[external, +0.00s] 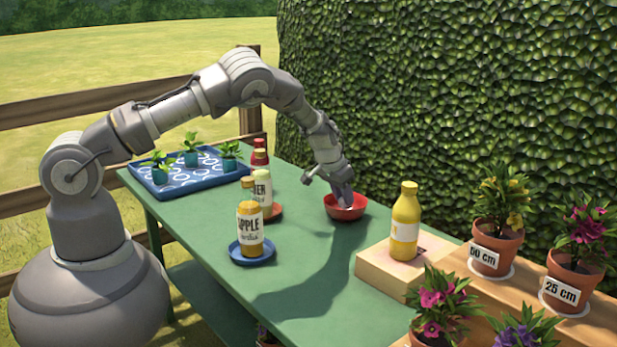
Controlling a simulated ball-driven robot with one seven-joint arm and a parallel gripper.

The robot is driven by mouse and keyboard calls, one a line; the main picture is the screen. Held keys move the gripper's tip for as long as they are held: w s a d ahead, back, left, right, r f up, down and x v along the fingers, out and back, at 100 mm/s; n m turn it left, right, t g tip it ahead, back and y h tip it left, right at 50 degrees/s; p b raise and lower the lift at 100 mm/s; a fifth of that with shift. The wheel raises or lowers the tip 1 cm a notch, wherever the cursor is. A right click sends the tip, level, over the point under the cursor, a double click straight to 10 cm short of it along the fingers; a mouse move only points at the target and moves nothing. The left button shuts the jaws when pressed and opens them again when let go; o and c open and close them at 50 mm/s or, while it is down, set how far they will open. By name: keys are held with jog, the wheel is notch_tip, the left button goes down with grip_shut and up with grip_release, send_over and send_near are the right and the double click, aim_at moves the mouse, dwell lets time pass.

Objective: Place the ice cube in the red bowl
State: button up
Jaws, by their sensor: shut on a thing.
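The red bowl (338,212) stands on the green table toward the back edge, near the hedge. My gripper (346,200) points down into the bowl's opening, with its fingertips at or just inside the rim. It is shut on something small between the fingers. A small pale patch at the fingertips may be the ice cube, but it is too small to make out clearly. The bowl's inside is partly hidden by the fingers.
Several bottles, including an apple bottle (250,230) on a blue saucer (262,259), stand left of the bowl. A yellow bottle (406,215) stands on a wooden block (375,269) to the right. A blue tray (187,186) holds seedlings. The table's (300,297) front middle is clear.

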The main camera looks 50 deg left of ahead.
jog(key=o, duration=1.1)
notch_tip(320, 180, up, 7)
jog(key=p, duration=0.4)
